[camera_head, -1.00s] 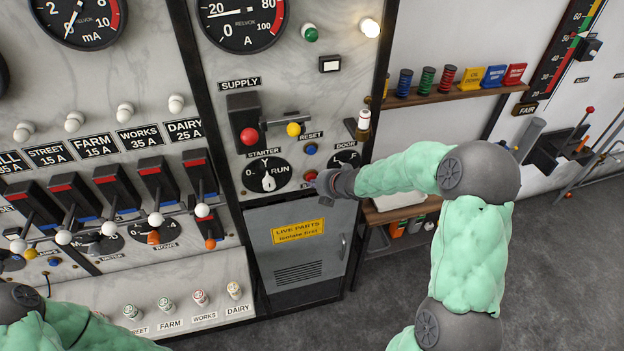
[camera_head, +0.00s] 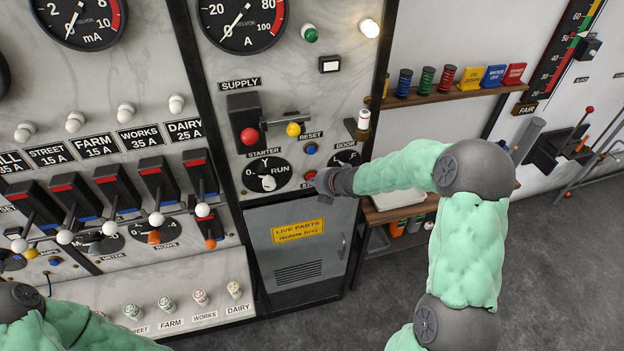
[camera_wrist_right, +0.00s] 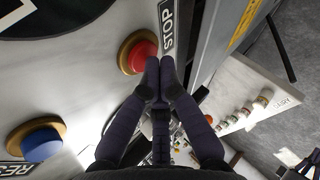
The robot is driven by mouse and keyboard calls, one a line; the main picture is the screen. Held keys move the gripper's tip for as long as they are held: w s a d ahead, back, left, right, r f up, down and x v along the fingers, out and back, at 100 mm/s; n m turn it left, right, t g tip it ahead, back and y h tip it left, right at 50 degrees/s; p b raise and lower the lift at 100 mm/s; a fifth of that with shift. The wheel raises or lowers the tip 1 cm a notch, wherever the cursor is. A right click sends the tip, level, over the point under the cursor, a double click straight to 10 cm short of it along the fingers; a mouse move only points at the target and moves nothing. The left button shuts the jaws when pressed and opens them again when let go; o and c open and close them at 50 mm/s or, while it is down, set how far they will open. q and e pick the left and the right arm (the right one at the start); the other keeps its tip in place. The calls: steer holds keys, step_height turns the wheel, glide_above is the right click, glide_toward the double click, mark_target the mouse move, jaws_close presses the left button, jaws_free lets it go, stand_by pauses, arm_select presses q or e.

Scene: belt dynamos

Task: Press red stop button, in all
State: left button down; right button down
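The red stop button (camera_head: 309,175) sits in a brass ring on the panel, right of the starter dial (camera_head: 267,174). In the right wrist view the red button (camera_wrist_right: 138,53) is beside the STOP label (camera_wrist_right: 167,28). My right gripper (camera_head: 319,181) is at the button's lower right, partly covering the label. In the right wrist view its fingertips (camera_wrist_right: 160,69) are together with nothing between them, overlapping the button's right edge. I cannot tell whether they touch it.
The blue reset button (camera_head: 311,149) is just above the stop button. A grey cabinet door (camera_head: 297,250) with a yellow warning plate is below.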

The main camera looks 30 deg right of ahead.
steer(key=shift+s, duration=0.1)
steer(key=shift+s+a+b, duration=0.2)
steer(key=shift+s+b, duration=0.25)
steer(key=shift+s, duration=0.25)
steer(key=shift+s, duration=0.1)
steer(key=s+b, duration=0.1)
steer(key=s, duration=0.1)
steer(key=s+a, duration=0.1)
steer(key=s, duration=0.1)
steer(key=shift+s+b, duration=0.35)
steer(key=shift+b, duration=0.05)
stand_by(0.5)
